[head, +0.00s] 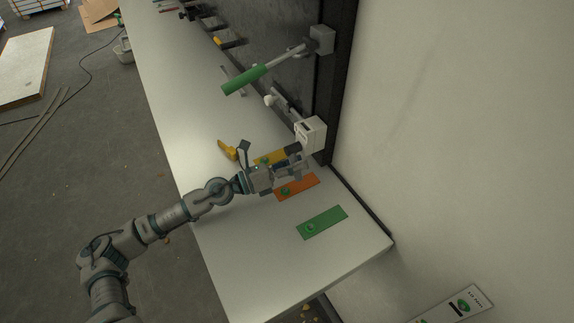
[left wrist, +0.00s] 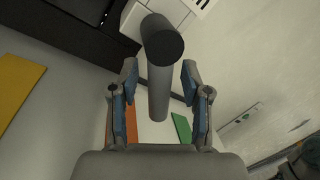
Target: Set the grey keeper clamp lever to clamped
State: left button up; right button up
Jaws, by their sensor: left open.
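The grey keeper clamp lever, a grey bar with a dark round end, shows in the left wrist view (left wrist: 158,92). In the head view, a short dark lever part (head: 292,149) shows beside a white housing (head: 311,135) on the dark upright panel. My left gripper (head: 299,167) is open at this lever, just below the housing. In the left wrist view the lever lies between the two spread fingers (left wrist: 159,78), with gaps on both sides. The lever's joint at the housing is partly hidden. My right gripper is in neither view.
A green-handled lever (head: 245,80) juts out above, on its own grey bracket. Yellow (head: 268,158), orange (head: 301,185) and green (head: 325,221) plates lie on the white table (head: 255,265). The table's near end is clear. A pale wall stands to the right.

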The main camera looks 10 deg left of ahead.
pick_arm(q)
jog(key=v, duration=1)
jog(key=shift+w+a+f, duration=0.2)
jog(key=shift+a, duration=0.15)
jog(key=shift+s+a, duration=0.3)
jog(key=shift+a, duration=0.05)
jog(key=shift+d, duration=0.1)
jog(key=shift+c, duration=0.2)
